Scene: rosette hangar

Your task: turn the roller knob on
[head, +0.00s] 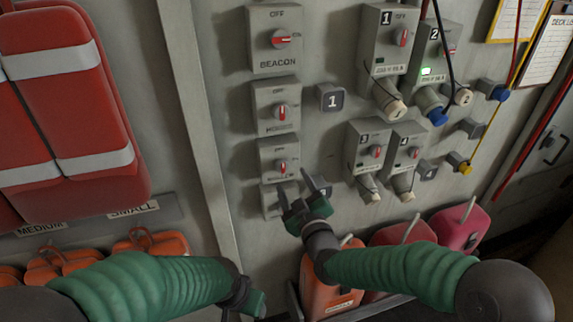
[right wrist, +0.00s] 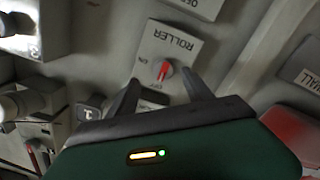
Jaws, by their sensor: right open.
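The roller box (right wrist: 178,50) is a grey wall box with lettering upside down in the right wrist view. Its red-marked roller knob (right wrist: 166,72) seems to point toward the OFF mark. In the head view this appears to be the third box down, with its knob (head: 281,165) just above and left of my right gripper (head: 302,182). That gripper is open and empty, its two fingers (right wrist: 160,92) either side of the knob in the picture; I see no contact. My left gripper (head: 252,300) is low, partly hidden by its own arm, jaws unclear.
The beacon box (head: 275,62) and another knob box (head: 275,118) sit above. Numbered boxes with plugs, such as box 1 (head: 385,22), stand to the right. Red jerrycans (head: 400,235) are below, and red padded packs (head: 65,120) hang at left.

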